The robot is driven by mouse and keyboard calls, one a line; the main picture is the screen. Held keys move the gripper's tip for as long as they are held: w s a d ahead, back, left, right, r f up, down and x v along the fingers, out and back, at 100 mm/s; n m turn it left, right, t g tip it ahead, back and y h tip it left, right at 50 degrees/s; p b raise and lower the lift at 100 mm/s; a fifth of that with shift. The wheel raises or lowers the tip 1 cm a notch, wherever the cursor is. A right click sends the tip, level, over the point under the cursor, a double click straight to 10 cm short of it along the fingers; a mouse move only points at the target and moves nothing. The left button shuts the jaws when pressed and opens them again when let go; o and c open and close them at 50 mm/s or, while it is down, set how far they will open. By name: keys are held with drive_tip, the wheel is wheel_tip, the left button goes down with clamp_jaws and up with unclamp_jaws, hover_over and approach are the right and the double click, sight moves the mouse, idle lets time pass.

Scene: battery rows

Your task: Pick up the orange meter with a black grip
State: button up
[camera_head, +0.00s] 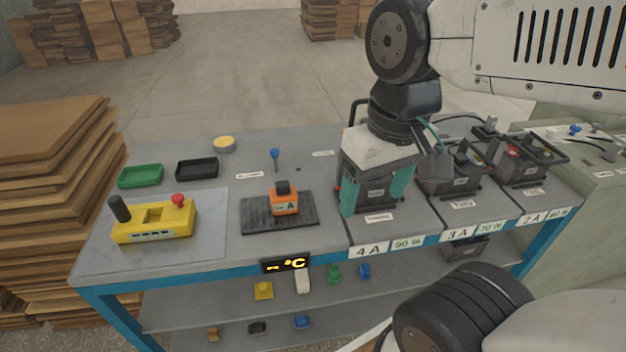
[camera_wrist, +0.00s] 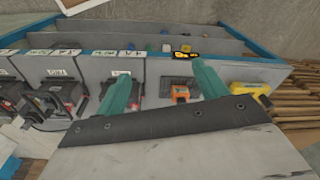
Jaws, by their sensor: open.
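The orange meter (camera_head: 285,200) has a black grip on top and a label with the letter A. It sits upright on a dark ribbed mat (camera_head: 256,213) on the grey workbench. It also shows in the wrist view (camera_wrist: 180,93), between the two green fingers. My gripper (camera_head: 377,195) has teal fingers and stands to the right of the meter, in front of a battery. In the wrist view my gripper (camera_wrist: 162,82) has its fingers spread wide, with nothing between them at the tips. My gripper is apart from the meter.
A yellow box (camera_head: 155,222) with a red button stands left of the mat. Green (camera_head: 140,176) and black (camera_head: 197,168) trays lie behind. Black batteries (camera_head: 452,170) stand in bays on the right. A blue-topped pin (camera_head: 275,154) rises behind the meter. A lower shelf holds several small items.

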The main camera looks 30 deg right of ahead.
drive_tip(key=w+a+f+m+g+y, duration=0.25)
drive_tip(key=w+m+y, duration=0.2)
drive_tip(key=w, duration=0.35)
drive_tip(key=m+t+y, duration=0.6)
drive_tip(key=m+y, duration=0.2)
drive_tip(key=m, duration=0.9)
approach(276, 193)
drive_tip(key=shift+w+a+f+g, duration=0.15)
drive_tip(key=shift+w+a, duration=0.25)
drive_tip(key=shift+w, duration=0.05)
drive_tip(key=shift+w+a+f+g, duration=0.1)
drive_tip(key=shift+w+a+f, duration=0.05)
drive_tip(key=shift+w+a, duration=0.3)
drive_tip(key=x, duration=0.7)
drive_tip(key=shift+s+a+f, duration=0.2)
drive_tip(key=shift+s+a, duration=0.1)
drive_tip(key=shift+a, duration=0.1)
drive_tip(key=c, duration=1.2)
